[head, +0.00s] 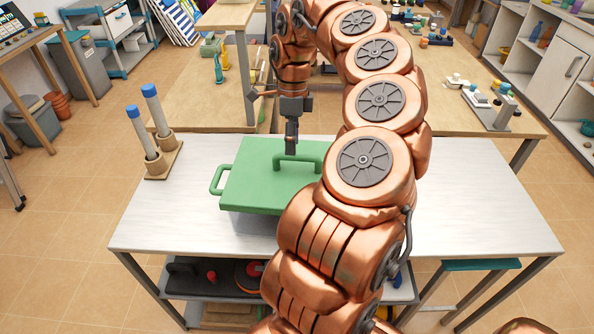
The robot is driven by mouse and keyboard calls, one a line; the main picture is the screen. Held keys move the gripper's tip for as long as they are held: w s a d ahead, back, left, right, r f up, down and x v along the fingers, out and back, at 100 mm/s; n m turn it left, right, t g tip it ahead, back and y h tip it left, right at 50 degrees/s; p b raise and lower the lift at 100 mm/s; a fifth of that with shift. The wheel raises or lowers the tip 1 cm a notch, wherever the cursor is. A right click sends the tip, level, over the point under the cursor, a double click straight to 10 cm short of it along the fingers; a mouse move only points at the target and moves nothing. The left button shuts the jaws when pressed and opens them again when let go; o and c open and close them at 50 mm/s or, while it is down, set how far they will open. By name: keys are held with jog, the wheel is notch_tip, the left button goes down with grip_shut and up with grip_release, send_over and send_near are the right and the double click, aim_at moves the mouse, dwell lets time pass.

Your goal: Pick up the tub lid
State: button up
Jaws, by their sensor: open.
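The green tub lid (262,180) lies on a tub on the white table. It has a raised bar handle (305,164) on top and a loop handle (217,180) at its left side. Below the lid, a pale tub wall (248,221) shows a little. My gripper (291,150) points down just above the lid, close to the left end of the top handle. It is open and holds nothing. I cannot tell whether it touches the handle. My copper arm hides the right part of the lid and tub.
A wooden stand with two blue-capped tubes (152,120) is on the table's left. The white table (460,205) is clear on the right. Wooden tables with bottles and small items stand behind. A lower shelf (215,280) holds dark and red items.

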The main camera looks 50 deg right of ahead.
aim_at(292, 157)
jog(key=shift+s+f+p, duration=0.2)
jog(key=shift+f+p, duration=0.25)
jog(key=shift+f, duration=1.15)
jog(key=shift+a+f, duration=0.2)
jog(key=shift+f, duration=0.7)
jog(key=shift+c, duration=0.4)
grip_shut()
